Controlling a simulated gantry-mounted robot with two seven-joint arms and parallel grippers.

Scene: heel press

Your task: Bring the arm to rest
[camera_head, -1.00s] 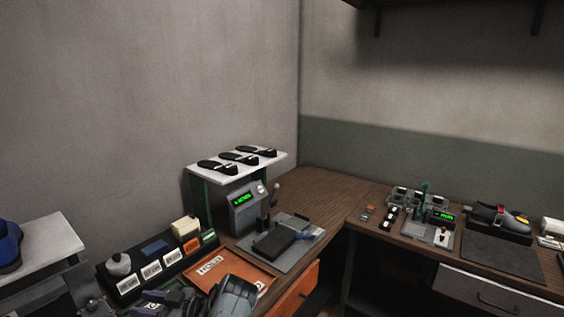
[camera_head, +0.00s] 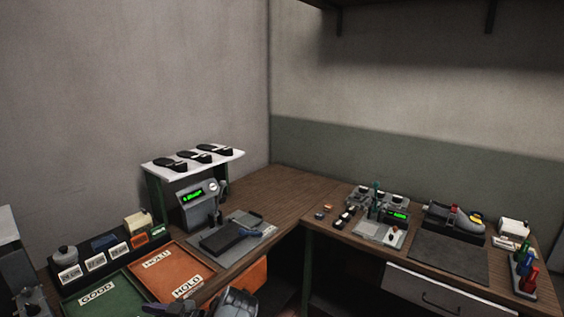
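One of my arms shows at the bottom edge, its grey wrist (camera_head: 235,303) in front of the bench corner. It looks like my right arm, reaching in from below with its gripper (camera_head: 170,309) pointing left. The dark fingers are cut off by the bottom edge, so I cannot tell whether they are open or shut. They are in front of the lower edge of the green GOOD tray (camera_head: 118,308) and the orange HOLD tray (camera_head: 190,262). I see nothing held. My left gripper is not in view.
A heel press (camera_head: 193,205) with a green display stands on the left bench, a black pad (camera_head: 222,237) before it. Black soles (camera_head: 196,154) lie on a shelf behind.

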